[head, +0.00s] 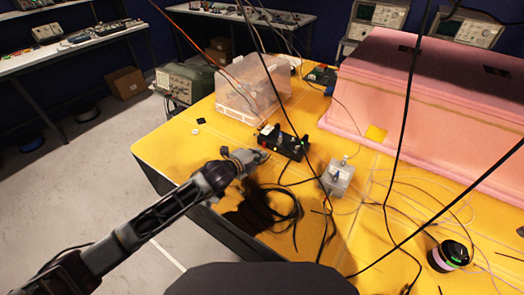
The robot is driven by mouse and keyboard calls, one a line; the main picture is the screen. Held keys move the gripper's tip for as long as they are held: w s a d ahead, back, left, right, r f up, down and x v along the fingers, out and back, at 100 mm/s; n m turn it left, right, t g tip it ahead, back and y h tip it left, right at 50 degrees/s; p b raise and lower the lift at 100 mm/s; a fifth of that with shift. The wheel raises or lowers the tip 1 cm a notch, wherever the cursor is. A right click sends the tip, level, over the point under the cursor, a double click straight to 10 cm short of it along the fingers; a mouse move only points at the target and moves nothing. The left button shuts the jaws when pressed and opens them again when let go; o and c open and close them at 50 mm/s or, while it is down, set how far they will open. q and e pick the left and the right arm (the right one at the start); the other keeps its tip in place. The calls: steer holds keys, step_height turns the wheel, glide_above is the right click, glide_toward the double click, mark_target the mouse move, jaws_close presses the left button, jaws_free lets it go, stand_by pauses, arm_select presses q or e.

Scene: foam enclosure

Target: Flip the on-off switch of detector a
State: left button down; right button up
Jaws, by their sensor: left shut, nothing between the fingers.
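My left arm reaches in from the lower left over the yellow table. My left gripper (260,155) is shut and empty, close to the left end of a black box (283,142) with small knobs or connectors on it. I cannot tell whether the fingertips touch the box. A small grey metal box (338,177) with wires stands to the right of it. No label is readable, so I cannot tell which device is detector a, and no switch is clearly visible. My right gripper is not in view.
A pink foam enclosure (430,100) fills the table's right rear. A clear plastic bin (254,88) stands at the back left. Black cables (275,205) lie coiled near my gripper, and loose wires cross the right side. A round black device (450,255) sits at right front.

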mark_target(264, 145)
arm_select(q)
steer(key=shift+w+d+f, duration=0.1)
steer(key=shift+w+d, duration=0.5)
steer(key=shift+w, duration=0.2)
steer(key=shift+w+d, duration=0.15)
steer(key=shift+w, duration=0.1)
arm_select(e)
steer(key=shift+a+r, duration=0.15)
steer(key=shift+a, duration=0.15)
arm_select(q)
steer(key=shift+f, duration=0.1)
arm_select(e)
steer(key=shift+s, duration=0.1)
